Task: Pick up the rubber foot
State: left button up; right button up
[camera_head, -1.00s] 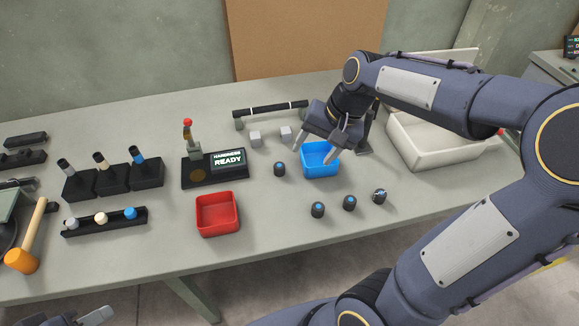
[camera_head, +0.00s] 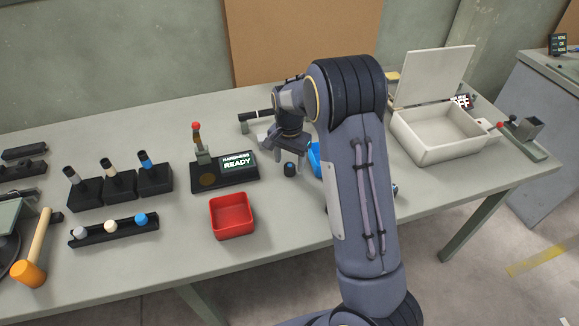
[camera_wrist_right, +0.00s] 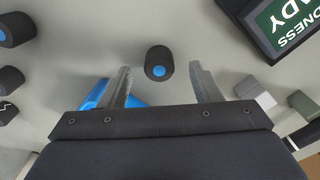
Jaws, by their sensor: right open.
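A rubber foot (camera_head: 290,170), a short black cylinder with a blue centre, stands upright on the table left of the blue bin (camera_head: 315,160). In the right wrist view the foot (camera_wrist_right: 159,62) shows between my right gripper's two fingertips, with a gap on each side. My right gripper (camera_head: 291,162) is open and empty, pointing down over this foot. Several similar feet show at the left edge of the right wrist view, one of them near the corner (camera_wrist_right: 14,28). My arm hides most of them in the head view. My left gripper is out of view.
A red bin (camera_head: 231,217) stands front left of the foot. The hardness tester (camera_head: 222,175) with its READY display is to the left. A grey block (camera_wrist_right: 254,92) lies near the right finger. A white open box (camera_head: 438,135) stands at the right.

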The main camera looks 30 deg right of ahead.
jog(key=shift+f, duration=0.85)
jog(key=shift+c, duration=0.5)
jog(key=c, duration=0.9)
